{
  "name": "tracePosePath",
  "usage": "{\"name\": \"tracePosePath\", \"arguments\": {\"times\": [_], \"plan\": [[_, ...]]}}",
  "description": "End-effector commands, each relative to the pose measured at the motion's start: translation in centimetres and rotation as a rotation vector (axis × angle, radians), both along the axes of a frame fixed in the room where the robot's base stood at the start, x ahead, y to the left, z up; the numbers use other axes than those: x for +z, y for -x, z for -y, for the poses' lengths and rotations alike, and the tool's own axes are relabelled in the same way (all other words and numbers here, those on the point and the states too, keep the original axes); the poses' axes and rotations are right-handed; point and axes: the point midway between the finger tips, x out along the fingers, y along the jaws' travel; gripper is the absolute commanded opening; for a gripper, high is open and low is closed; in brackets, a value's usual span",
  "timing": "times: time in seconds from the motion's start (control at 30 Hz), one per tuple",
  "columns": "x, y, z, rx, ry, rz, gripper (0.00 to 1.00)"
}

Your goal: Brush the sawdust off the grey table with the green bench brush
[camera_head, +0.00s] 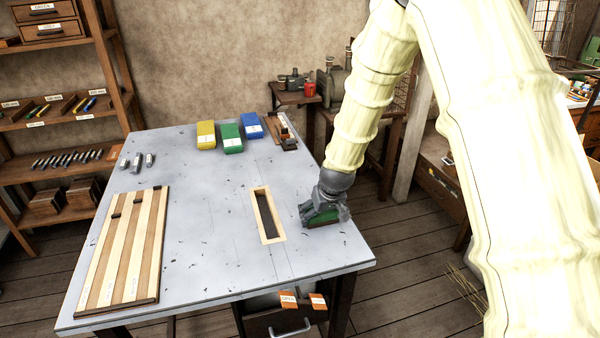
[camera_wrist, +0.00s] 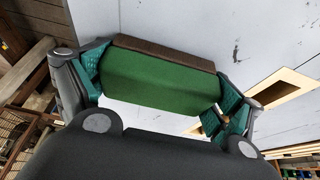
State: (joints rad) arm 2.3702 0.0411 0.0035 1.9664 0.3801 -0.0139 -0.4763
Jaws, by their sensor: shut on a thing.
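The green bench brush (camera_head: 323,218) is at the right edge of the grey table (camera_head: 205,262). My gripper (camera_head: 322,206) is shut on it. In the wrist view the brush (camera_wrist: 158,80) is a green block with a brown strip along its far side, held between my gripper's two fingers (camera_wrist: 160,92). Whether the brush touches the tabletop is hard to tell. Small dark specks that look like sawdust (camera_head: 205,238) are scattered over the table. A dark speck patch also shows on the tabletop in the wrist view (camera_wrist: 237,54).
A wood-framed slot (camera_head: 266,200) lies in the table left of the brush. A striped wooden board (camera_head: 125,250) lies at the left. Yellow (camera_head: 206,135), green (camera_head: 230,138) and blue (camera_head: 252,126) boxes stand at the back. Small metal pieces (camera_head: 136,161) lie back left.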

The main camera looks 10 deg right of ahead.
Motion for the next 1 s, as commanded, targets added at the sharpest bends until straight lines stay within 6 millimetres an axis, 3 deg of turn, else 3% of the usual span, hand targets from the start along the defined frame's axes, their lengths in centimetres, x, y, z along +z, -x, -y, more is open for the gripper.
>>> {"name": "tracePosePath", "arguments": {"times": [0.17, 0.27, 0.7, 1.0], "plan": [[0.6, 0.2, -0.1, 0.001, 0.0, -0.002, 0.62], [3.3, 0.1, -0.1, 0.002, 0.001, 0.004, 0.62], [7.1, 0.1, -0.2, 0.003, 0.0, 0.001, 0.62], [8.6, 0.1, -0.2, 0.004, -0.001, 0.001, 0.62]]}}
